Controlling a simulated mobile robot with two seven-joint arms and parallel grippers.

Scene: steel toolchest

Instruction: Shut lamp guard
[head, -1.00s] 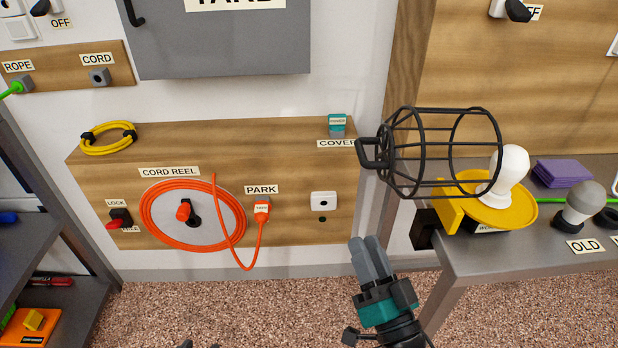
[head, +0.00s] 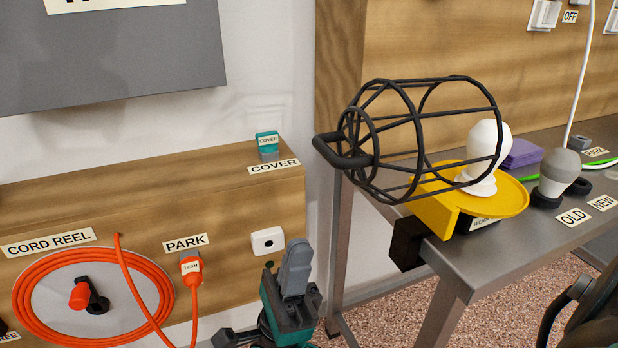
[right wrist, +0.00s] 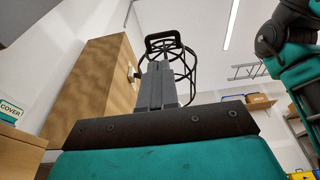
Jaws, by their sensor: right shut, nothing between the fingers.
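The lamp guard (head: 408,180), a black wire cage with a loop handle (head: 343,152) at its left end, lies tipped over sideways beside a white bulb (head: 490,150). The bulb stands on a round yellow base (head: 515,198) at the bench's left end. My right gripper (head: 296,262) is shut and empty, low and left of the guard, apart from it. In the right wrist view the shut fingers (right wrist: 157,85) point toward the guard (right wrist: 184,68) and partly cover it. My left gripper is not in view.
The steel bench (head: 520,248) also holds a grey bulb (head: 559,172) by the OLD label and a purple block (head: 522,153). A wooden box (head: 225,190) with an orange cord reel (head: 92,300) stands left. Carpet floor lies between.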

